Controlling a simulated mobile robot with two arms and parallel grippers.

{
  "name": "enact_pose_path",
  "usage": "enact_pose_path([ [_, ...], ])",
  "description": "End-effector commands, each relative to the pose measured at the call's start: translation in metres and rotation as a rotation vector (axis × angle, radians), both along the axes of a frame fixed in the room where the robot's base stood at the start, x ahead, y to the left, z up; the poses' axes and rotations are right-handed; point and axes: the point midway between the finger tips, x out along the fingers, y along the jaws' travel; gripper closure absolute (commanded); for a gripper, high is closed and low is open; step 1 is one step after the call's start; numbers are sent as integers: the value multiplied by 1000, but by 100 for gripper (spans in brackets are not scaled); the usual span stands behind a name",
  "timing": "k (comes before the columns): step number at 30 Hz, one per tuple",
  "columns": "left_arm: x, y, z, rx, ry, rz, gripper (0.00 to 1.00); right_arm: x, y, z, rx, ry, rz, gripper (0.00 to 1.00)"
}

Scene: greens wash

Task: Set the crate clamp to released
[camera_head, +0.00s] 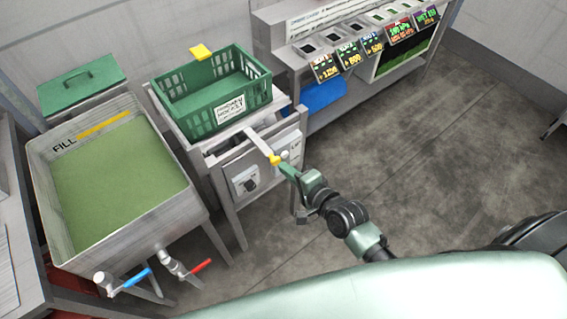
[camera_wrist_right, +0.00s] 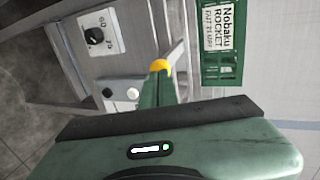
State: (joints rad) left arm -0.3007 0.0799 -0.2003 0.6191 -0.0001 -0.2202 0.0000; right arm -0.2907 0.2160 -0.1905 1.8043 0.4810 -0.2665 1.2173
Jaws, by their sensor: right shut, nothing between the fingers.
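The green crate (camera_head: 213,88) sits on a metal stand, with a white label on its front that also shows in the wrist view (camera_wrist_right: 219,28). A yellow clamp piece (camera_head: 201,51) rests at the crate's back rim. A grey lever (camera_head: 261,144) with a yellow knob (camera_head: 274,160) sticks out from the stand's front right, angled down toward me. The yellow knob also shows in the wrist view (camera_wrist_right: 160,66), right at my fingertips. My right gripper (camera_head: 286,168) is shut, with its tips at the knob; whether they touch it I cannot tell. My left gripper is out of view.
Below the lever, the stand carries panels with a black dial (camera_head: 250,185) and round buttons (camera_wrist_right: 120,94). A sink of green water (camera_head: 120,180) with blue and red taps stands at left. A rack of labelled bins (camera_head: 345,45) stands behind.

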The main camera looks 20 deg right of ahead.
Motion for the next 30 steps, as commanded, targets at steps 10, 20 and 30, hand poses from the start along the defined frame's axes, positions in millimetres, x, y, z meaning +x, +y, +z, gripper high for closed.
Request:
enact_pose_path([
  [10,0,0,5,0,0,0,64,16,6,-1,1,1,0,100],
  [20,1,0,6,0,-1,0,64,29,10,0,1,-2,-2,100],
  [30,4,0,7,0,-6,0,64,70,25,-1,1,0,-2,100],
])
